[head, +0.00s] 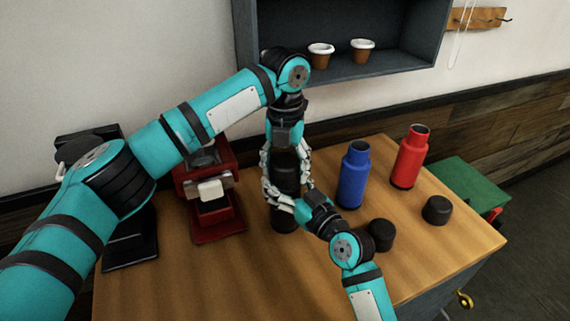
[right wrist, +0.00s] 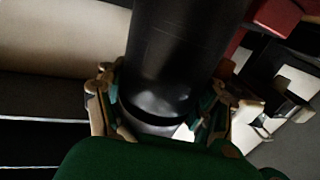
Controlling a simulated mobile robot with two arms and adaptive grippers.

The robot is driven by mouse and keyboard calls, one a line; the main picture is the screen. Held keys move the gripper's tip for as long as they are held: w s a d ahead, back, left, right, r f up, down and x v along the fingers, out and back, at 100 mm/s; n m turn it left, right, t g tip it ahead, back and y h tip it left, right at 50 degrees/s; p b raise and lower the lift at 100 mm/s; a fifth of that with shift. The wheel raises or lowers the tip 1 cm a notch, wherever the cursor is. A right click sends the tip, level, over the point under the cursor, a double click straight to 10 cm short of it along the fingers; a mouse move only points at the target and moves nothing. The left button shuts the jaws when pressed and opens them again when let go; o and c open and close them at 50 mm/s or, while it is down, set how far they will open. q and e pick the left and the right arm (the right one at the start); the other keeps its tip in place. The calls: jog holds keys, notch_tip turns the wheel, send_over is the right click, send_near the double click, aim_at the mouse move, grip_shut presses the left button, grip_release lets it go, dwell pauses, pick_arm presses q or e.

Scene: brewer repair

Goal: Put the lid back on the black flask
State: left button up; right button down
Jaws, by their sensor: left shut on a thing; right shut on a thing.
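The black flask (head: 284,220) stands upright on the wooden table, also large in the right wrist view (right wrist: 185,50). My right gripper (head: 283,196) is shut around its body; its fingers flank the flask in the right wrist view (right wrist: 170,105). My left gripper (head: 285,160) points down from above, directly over the flask, and is shut on a dark thing that looks like the black lid (head: 285,161). Lid and flask are both dark and the fingers cover part of them, so I cannot tell whether the lid touches the flask's mouth.
A blue flask (head: 353,178) and a red flask (head: 409,160) stand open to the right. Two black lids, one nearer (head: 381,235) and one farther right (head: 437,210), lie on the table (head: 270,275). A red brewer (head: 215,222) stands left. The table's front middle is clear.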

pick_arm(q)
jog(key=m, duration=0.6)
jog(key=shift+m, duration=0.3)
jog(key=o, duration=1.2)
jog(key=shift+r, duration=2.25)
jog(key=shift+c, duration=0.4)
